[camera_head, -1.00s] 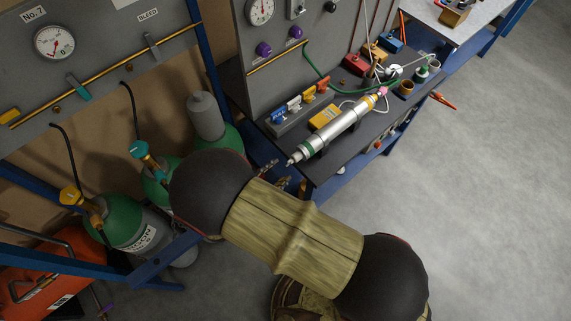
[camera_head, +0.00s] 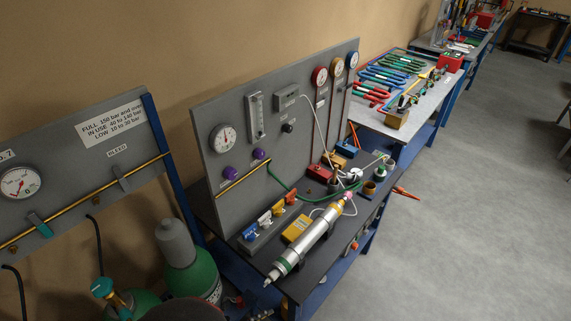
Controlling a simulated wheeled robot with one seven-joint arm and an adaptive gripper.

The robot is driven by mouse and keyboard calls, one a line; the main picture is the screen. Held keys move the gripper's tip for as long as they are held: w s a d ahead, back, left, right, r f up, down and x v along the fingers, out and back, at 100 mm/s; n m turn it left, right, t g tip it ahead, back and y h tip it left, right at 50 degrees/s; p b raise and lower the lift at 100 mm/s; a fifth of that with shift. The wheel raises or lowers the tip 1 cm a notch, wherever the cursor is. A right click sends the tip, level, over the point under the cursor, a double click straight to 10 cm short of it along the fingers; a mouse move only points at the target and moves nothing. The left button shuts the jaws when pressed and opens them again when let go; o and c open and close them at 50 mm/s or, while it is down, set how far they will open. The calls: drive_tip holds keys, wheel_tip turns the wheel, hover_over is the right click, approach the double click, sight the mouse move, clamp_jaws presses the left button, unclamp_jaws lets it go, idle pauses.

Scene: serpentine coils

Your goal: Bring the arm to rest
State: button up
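Only a small part of my arm shows, a dark rounded link (camera_head: 185,311) at the bottom edge, left of the middle. The rest of the arm is below the picture. Small dark parts that look like the fingertips of my gripper (camera_head: 247,300) show at the bottom, beside the front left corner of the dark bench. They are too small and too cut off to show whether the gripper is open or shut, or whether it holds anything.
A silver cylinder (camera_head: 311,243) lies on the dark bench (camera_head: 318,268) in front of a grey gauge panel (camera_head: 207,145). Green gas bottles (camera_head: 190,278) stand close to my arm at lower left. A tool-covered table (camera_head: 425,108) stands farther back. The floor (camera_head: 480,230) at right is clear.

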drive_tip(key=d+r+m+g+y+b, duration=0.1)
drive_tip(key=d+r+m+y+b, duration=0.2)
drive_tip(key=d+r+m, duration=0.7)
drive_tip(key=s+d+r+m+g+y+b, duration=0.1)
drive_tip(key=d+r+m+y+b, duration=0.3)
drive_tip(key=d+r+m, duration=0.7)
wheel_tip(320, 180, up, 7)
drive_tip(key=shift+s+d+r+g+y, duration=0.15)
drive_tip(key=shift+d+g+y, duration=0.15)
drive_tip(key=shift+d+y, duration=0.8)
drive_tip(key=shift+d, duration=0.1)
drive_tip(key=shift+c, duration=0.5)
